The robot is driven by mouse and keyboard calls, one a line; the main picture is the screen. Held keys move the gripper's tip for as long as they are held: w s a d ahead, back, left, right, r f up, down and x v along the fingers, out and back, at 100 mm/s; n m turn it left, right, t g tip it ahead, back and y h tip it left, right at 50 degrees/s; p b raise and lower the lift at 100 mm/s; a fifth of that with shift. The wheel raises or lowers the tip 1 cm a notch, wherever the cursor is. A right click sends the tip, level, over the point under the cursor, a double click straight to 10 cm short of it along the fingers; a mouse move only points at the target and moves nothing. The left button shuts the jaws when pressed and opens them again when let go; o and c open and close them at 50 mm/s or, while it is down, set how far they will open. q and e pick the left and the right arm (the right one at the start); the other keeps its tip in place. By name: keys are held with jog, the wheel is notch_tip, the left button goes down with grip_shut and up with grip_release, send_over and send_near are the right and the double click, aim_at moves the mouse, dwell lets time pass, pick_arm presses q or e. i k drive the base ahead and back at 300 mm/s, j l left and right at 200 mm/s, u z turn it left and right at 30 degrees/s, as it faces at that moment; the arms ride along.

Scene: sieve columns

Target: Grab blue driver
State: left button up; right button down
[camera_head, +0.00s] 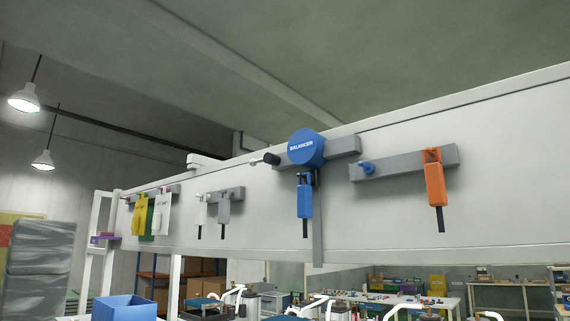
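The blue driver (304,201) hangs upright below the round blue balancer (306,148), which is mounted on a grey bracket on the light panel. Its dark tip points down. A grey vertical strip runs behind it. Neither of my grippers shows in the head view, and nothing touches the blue driver.
An orange driver (435,184) hangs to the right from a grey bar (405,163) with a blue peg (367,167). A grey driver (224,208) and a white one hang to the left. A blue bin (124,308) stands at the lower left.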

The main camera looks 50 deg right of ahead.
aim_at(304, 191)
jog(key=z, duration=1.4)
jog(key=k+j+z, duration=0.1)
